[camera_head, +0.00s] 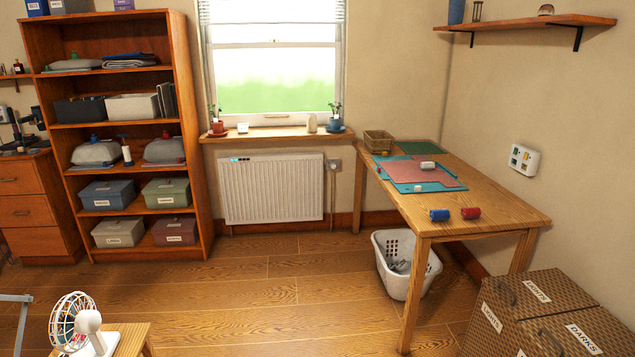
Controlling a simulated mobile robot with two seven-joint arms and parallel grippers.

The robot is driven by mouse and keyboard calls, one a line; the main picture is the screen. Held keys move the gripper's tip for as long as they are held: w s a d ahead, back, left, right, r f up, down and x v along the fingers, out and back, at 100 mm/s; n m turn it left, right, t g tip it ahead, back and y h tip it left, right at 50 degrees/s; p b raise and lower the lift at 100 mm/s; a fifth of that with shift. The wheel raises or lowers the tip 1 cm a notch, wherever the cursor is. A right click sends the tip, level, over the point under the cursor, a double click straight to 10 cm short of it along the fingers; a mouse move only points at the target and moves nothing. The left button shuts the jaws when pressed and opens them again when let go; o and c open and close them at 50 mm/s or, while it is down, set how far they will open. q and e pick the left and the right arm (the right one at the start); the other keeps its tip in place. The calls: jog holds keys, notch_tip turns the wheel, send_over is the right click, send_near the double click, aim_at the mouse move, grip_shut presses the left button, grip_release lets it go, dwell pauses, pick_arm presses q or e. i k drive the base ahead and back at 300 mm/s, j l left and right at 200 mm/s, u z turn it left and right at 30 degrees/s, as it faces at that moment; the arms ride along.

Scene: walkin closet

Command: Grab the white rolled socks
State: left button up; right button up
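A small white rolled item (427,165), which looks like the white rolled socks, lies toward the back of the wooden table (500,212) on the right. It rests at the mats and is too small to make out fully. A blue roll (439,215) and a red roll (470,213) lie nearer the table's front edge, side by side and apart. Neither of my grippers shows in the head view.
A pink mat (415,176), a green mat (418,148) and a wicker basket (378,140) are on the table. A white laundry basket (390,281) stands partly under it. Wicker hampers (500,290) stand at front right. A fan (87,325) is front left. The middle floor is clear.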

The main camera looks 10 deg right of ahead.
aim_at(426, 165)
jog(key=i+j, duration=0.1)
jog(key=i, duration=2.7)
jog(key=i+z, duration=0.4)
jog(key=i, duration=0.15)
jog(key=i+j+z, duration=0.35)
jog(key=i, duration=0.2)
